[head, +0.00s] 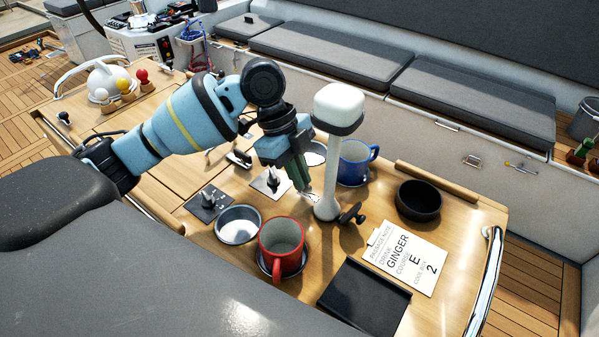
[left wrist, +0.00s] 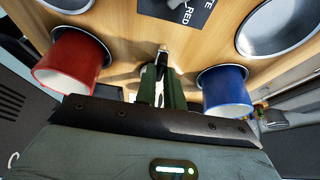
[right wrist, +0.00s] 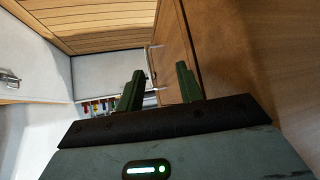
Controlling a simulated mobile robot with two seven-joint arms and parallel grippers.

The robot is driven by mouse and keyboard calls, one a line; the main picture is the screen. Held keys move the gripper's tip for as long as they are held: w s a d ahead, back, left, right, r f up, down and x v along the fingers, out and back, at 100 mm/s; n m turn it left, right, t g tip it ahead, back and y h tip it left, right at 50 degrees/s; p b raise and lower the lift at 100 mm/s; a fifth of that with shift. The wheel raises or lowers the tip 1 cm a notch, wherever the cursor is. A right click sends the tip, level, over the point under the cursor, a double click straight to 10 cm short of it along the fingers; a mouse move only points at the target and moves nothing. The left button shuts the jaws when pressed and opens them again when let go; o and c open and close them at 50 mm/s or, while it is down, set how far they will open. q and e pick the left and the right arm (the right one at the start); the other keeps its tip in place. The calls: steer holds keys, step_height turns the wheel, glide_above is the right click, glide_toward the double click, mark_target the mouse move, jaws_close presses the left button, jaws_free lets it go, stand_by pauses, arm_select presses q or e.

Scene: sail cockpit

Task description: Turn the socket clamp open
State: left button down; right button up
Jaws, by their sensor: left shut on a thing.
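A white post (head: 328,165) with a white padded top stands upright on the table. A dark knob (head: 351,213) sticks out at the right of its foot. My left gripper (head: 306,187) points down just left of the foot, its fingers shut on a small bright metal piece (head: 313,198), which looks like the socket clamp's lever. In the left wrist view, the fingers (left wrist: 161,80) are close together, with a small dark-and-metal piece (left wrist: 163,50) at their tips; the grip itself is partly hidden. My right gripper (right wrist: 158,85) is open and empty beside a wooden panel.
A note card (head: 405,258) and dark tray (head: 362,300) lie in front. Plates with toggles (head: 207,203) lie left.

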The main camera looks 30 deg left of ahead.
steer(key=shift+w+r, duration=0.1)
arm_select(q)
steer(key=shift+s+r+n+t+p, duration=0.15)
steer(key=shift+n+t+p, duration=0.3)
steer(key=shift+n, duration=0.55)
steer(key=shift+n+t, duration=0.25)
steer(key=shift+n, duration=0.55)
steer(key=n+t, duration=0.1)
steer(key=n, duration=0.1)
steer(key=shift+s+n, duration=0.1)
steer(key=shift+n, duration=0.3)
steer(key=n, duration=0.1)
steer(key=n+t+y, duration=0.1)
steer(key=n, duration=0.1)
steer(key=shift+s+d+n, duration=0.15)
steer(key=shift+n, duration=0.15)
steer(key=n+y, duration=0.1)
steer(key=n, duration=0.2)
steer(key=n+t+y, duration=0.1)
steer(key=n, duration=0.2)
steer(key=shift+s+d, duration=0.1)
steer(key=shift+d, duration=0.1)
arm_select(e)
steer(key=shift+w+d+r+t, duration=0.15)
steer(key=shift+w+r+t, duration=0.15)
steer(key=shift+w+r, duration=0.55)
arm_select(q)
steer(key=shift+f+n, duration=0.2)
steer(key=shift+n, duration=0.1)
